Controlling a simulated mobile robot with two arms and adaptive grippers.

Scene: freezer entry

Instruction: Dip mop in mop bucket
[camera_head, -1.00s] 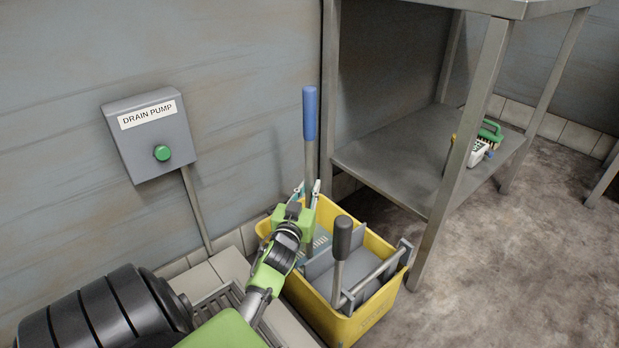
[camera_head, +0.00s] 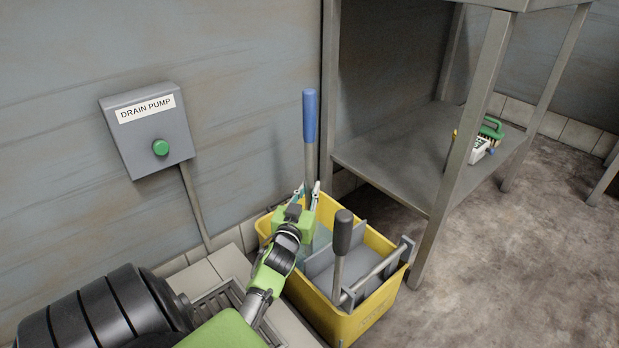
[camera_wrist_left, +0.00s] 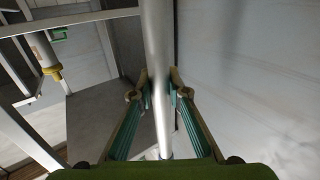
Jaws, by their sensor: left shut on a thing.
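The mop has a blue grip (camera_head: 309,117) and a grey pole (camera_head: 309,165), standing nearly upright over the left part of the yellow mop bucket (camera_head: 361,322). My left gripper (camera_head: 311,198) is shut around the pole, just above the bucket's rim. In the left wrist view the pole (camera_wrist_left: 158,45) runs between the two fingers of the gripper (camera_wrist_left: 157,82). The mop's lower end is down inside the bucket, mostly hidden by my gripper and arm. A wringer with a dark-gripped lever (camera_head: 342,235) sits in the bucket's right part. My right gripper is not in view.
A grey metal table (camera_head: 400,160) stands behind the bucket, with a green-handled brush (camera_head: 491,129) and a white item on its lower shelf. A drain pump box (camera_head: 150,130) hangs on the wall at left. The floor at right is clear.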

